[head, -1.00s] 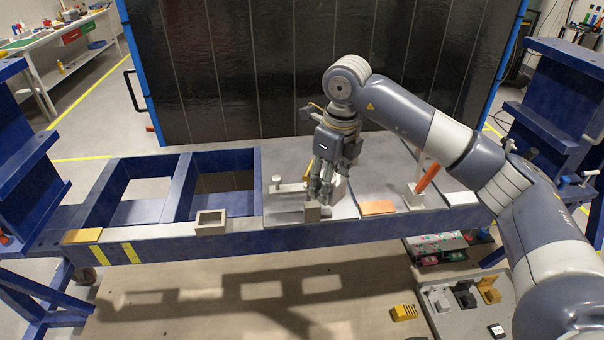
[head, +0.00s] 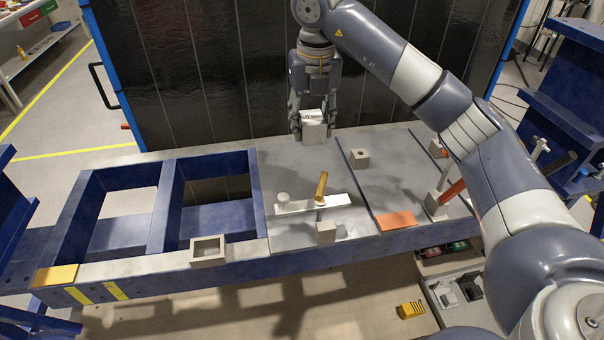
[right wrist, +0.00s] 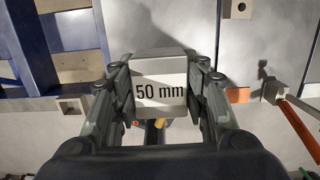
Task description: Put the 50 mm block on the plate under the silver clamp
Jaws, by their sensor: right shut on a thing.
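My right gripper (head: 313,112) is shut on the 50 mm block (head: 314,132), a grey block at the far edge of the bench in the head view. In the right wrist view its label "50 mm" (right wrist: 160,93) faces the camera between the fingers (right wrist: 160,85). The silver clamp (head: 312,205), a pale flat bar with a brown-gold handle, stands on a grey plate (head: 290,236) nearer the front, apart from the held block. A small grey block (head: 326,232) sits at the clamp's front end. My left gripper is not in view.
A grey block with a hole (head: 358,158) stands right of the held block. An orange plate (head: 397,220) and an orange-handled clamp (head: 446,198) are at the right. A hollow grey frame (head: 208,250) sits on the front rail. Open blue bays (head: 165,205) lie left.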

